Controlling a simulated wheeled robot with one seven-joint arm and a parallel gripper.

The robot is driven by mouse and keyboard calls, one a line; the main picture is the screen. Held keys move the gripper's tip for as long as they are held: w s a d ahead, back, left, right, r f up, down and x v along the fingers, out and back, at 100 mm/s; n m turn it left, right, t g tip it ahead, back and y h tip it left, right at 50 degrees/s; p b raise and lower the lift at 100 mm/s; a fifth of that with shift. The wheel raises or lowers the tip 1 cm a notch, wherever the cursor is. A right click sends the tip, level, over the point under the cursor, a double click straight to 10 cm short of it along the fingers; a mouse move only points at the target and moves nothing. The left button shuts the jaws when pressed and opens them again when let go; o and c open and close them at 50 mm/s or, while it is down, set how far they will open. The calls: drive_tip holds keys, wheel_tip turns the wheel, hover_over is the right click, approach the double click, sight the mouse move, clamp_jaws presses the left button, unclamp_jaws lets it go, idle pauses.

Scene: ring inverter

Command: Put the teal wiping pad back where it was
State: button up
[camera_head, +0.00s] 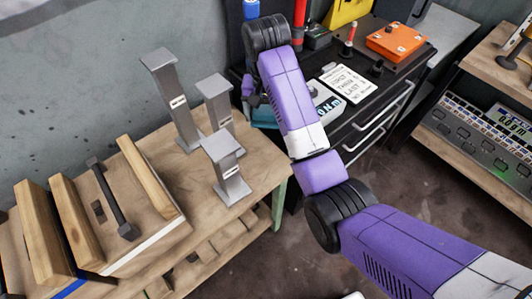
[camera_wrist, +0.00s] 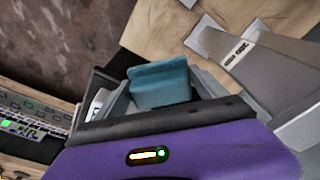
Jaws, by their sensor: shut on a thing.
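The teal wiping pad (camera_wrist: 160,85) shows in the wrist view as a teal block between the grey fingers of my gripper (camera_wrist: 163,92). My gripper is shut on it. The near part of the pad is hidden behind the wrist housing.
Grey posts (camera_head: 173,100) stand on the wooden bench (camera_head: 262,158); one post (camera_wrist: 262,62) is close right of the pad in the wrist view. A wooden rack (camera_head: 150,215) fills the bench's left. The black cabinet (camera_head: 375,105) holds an orange box (camera_head: 395,42) and a white card (camera_head: 347,83).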

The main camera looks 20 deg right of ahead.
sight(267, 128)
wheel_tip(267, 128, down, 18)
drive_tip(key=shift+r+b, duration=0.1)
drive_tip(key=shift+b, duration=0.45)
drive_tip(key=o, duration=1.2)
drive_tip(key=shift+o, duration=0.3)
drive_tip(key=r, duration=0.4)
drive_tip(key=s+r, duration=0.1)
drive_tip(key=r, duration=0.7)
drive_tip(key=shift+s+a, duration=0.15)
drive_tip(key=shift+a, duration=0.2)
drive_tip(key=shift+s+f, duration=0.1)
